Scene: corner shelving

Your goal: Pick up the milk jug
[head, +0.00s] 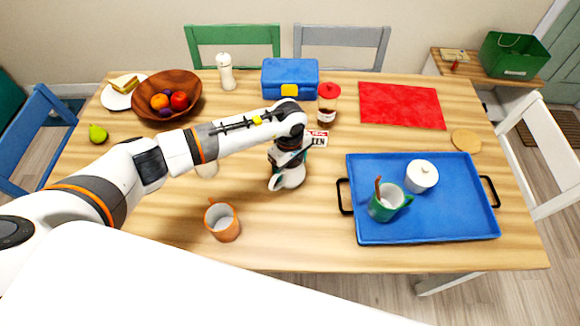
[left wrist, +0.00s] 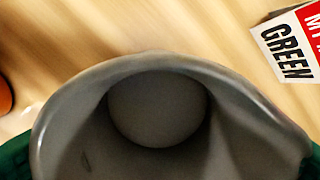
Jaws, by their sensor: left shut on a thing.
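The milk jug (head: 291,177) is white, with its handle to the left, near the middle of the table in the head view. My left gripper (head: 289,158) comes down over it from above and is shut on it. The left wrist view looks down into the jug's wide grey mouth (left wrist: 155,110), with the green finger pads at both lower corners. The jug looks empty and roughly upright. I cannot tell whether its base touches the table. My right gripper is out of view.
A tea box (head: 317,138) stands close behind the jug, near a red-lidded jar (head: 327,104). An orange mug (head: 222,222) is at front left. A blue tray (head: 438,225) with a green mug (head: 385,207) and a white sugar bowl (head: 421,176) lies right. Bare table separates jug and tray.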

